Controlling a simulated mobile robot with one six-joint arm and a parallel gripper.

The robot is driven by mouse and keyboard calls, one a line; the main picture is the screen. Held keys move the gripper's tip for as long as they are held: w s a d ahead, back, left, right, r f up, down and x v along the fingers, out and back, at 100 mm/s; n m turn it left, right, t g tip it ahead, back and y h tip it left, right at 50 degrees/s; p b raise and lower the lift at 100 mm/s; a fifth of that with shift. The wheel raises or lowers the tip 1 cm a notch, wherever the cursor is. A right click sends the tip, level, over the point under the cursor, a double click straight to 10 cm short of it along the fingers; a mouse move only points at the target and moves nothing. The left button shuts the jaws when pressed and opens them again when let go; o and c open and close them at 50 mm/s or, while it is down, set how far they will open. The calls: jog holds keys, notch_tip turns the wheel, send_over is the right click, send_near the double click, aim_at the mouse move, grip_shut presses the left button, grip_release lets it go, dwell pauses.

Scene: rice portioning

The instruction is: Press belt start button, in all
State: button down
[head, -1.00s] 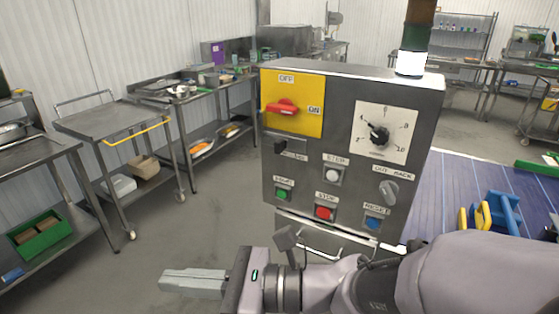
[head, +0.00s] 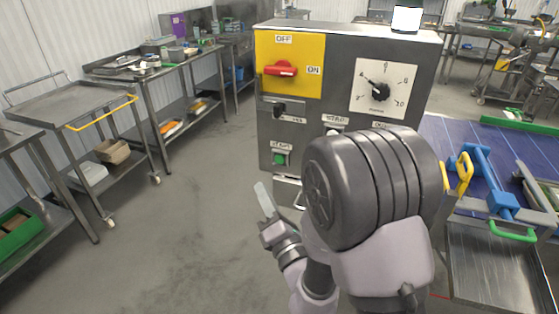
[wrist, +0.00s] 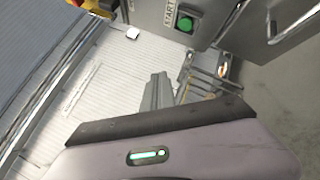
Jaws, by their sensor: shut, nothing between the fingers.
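The grey control box (head: 345,65) stands ahead of me in the head view. Its green button (head: 280,158) sits at the lower left of the panel under a START label. The same green button (wrist: 186,24) shows at the top of the wrist view. My gripper (head: 263,198) is shut and empty, below and a little left of the green button, apart from it. Its closed fingers (wrist: 158,92) also show in the wrist view. My arm hides the lower middle and right of the panel, including the red and blue buttons.
A red switch (head: 281,69) on a yellow plate and a numbered dial (head: 379,87) are on the panel. A blue belt (head: 450,145) with blue and yellow items lies to the right. Steel carts (head: 75,105) stand left, with open floor between.

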aim_at(280, 159)
jog(key=w+d+p, duration=0.3)
jog(key=w, duration=0.5)
jog(key=shift+w, duration=0.15)
dwell(2.0)
jog(key=shift+w+d+p, duration=0.15)
jog(key=shift+w+p, duration=0.15)
jog(key=shift+w, duration=0.1)
